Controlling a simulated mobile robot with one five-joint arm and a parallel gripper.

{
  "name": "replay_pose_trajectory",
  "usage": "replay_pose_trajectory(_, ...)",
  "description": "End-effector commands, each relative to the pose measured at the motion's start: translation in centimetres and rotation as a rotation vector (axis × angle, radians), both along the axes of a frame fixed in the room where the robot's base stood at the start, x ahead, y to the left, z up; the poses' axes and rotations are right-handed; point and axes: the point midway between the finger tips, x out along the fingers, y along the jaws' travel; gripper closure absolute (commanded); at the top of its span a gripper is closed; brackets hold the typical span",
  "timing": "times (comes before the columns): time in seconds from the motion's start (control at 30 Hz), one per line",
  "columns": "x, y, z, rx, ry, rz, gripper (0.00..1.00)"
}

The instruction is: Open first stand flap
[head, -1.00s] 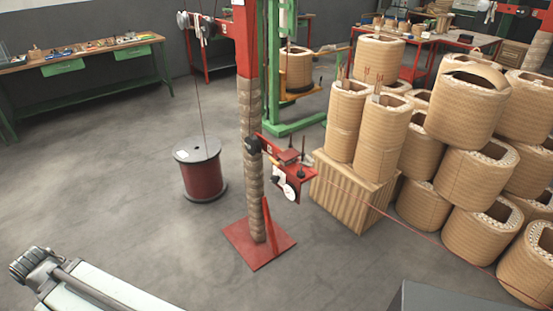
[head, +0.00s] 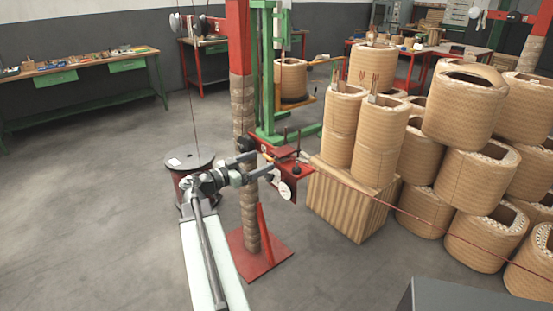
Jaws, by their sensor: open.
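The first stand is a red post wrapped in tan rope (head: 250,215) on a red floor plate (head: 264,252), left of centre. A red bracket (head: 292,188) juts to the right from it at mid-height, with dark upright pins and a white round part. A small dark red plate on the bracket (head: 290,154) may be the flap; it is too small to tell its position surely. My gripper (head: 268,165) points right, with its fingers apart, at the bracket's left end in the picture. I cannot tell whether it touches. My arm hides part of the post.
A dark wire drum (head: 190,160) stands behind my arm. A wooden crate (head: 352,200) with upright coils is right of the bracket, and stacked tan coils (head: 468,175) fill the right side. A thin red wire runs across to the right. The left floor is clear.

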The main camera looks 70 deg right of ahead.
Motion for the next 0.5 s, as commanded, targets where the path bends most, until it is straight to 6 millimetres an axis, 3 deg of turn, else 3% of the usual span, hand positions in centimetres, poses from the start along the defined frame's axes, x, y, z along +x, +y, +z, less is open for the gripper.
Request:
replay_pose_trajectory(0.33, -3.0, -4.8, 0.0, 0.004, 0.001, -0.004, 0.19)
replay_pose_trajectory(0.5, -4.0, -6.3, 0.0, 0.004, 0.001, -0.002, 0.19)
